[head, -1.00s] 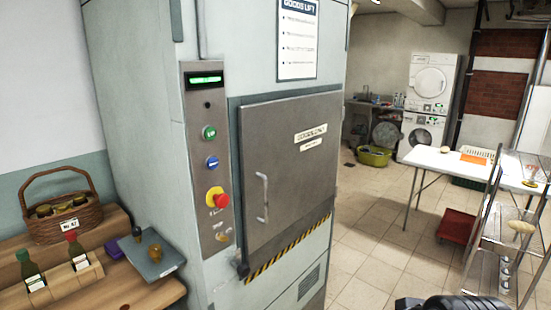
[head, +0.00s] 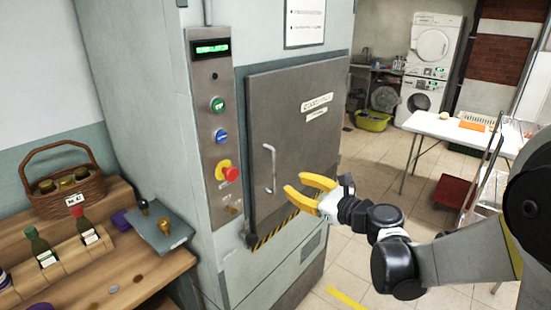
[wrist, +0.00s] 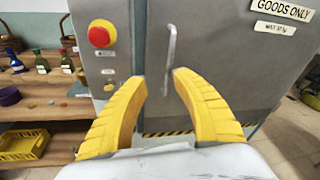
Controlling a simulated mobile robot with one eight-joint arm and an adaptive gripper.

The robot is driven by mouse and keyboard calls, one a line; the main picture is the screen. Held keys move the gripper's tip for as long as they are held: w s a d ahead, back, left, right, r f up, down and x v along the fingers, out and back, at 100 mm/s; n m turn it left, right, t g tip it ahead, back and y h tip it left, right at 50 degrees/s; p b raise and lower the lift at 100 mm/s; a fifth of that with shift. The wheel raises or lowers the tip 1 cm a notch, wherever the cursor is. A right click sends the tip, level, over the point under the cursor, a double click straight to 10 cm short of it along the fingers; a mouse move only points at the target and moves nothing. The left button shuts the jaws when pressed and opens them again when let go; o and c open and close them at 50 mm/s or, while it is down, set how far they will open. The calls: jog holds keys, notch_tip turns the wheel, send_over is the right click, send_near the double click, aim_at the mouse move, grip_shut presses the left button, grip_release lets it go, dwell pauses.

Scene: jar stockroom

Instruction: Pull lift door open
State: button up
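The goods lift door (head: 298,135) is a grey metal panel. It is shut in its frame. A pale vertical bar handle (head: 270,168) is on its left side. My gripper (head: 297,191) has yellow fingers and is in front of the door, to the right of the handle and a little below it. In the wrist view the fingers (wrist: 158,78) are apart and empty, and the handle (wrist: 171,48) shows ahead between and above the fingertips. The fingers do not appear to touch it.
A control panel (head: 217,130) with a green button, a blue button and a red emergency knob (head: 230,174) is left of the door. A wooden shelf (head: 85,285) with bottles and a basket (head: 62,193) stands at the left. A white table (head: 450,128) is at the back right.

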aim_at(275, 166)
jog(key=w+a+m, duration=0.1)
jog(key=w+a, duration=0.1)
jog(key=w, duration=0.1)
jog(key=w+a+m+t+b, duration=0.1)
jog(key=w+a, duration=0.1)
jog(key=w, duration=0.2)
jog(key=w+a+m, duration=0.1)
jog(key=w+a, duration=0.1)
jog(key=w, duration=0.1)
jog(key=shift+w+a+f+m+b, duration=0.1)
jog(key=shift+w+a+m+b, duration=0.15)
jog(key=shift+a+m+b, duration=0.05)
grip_shut()
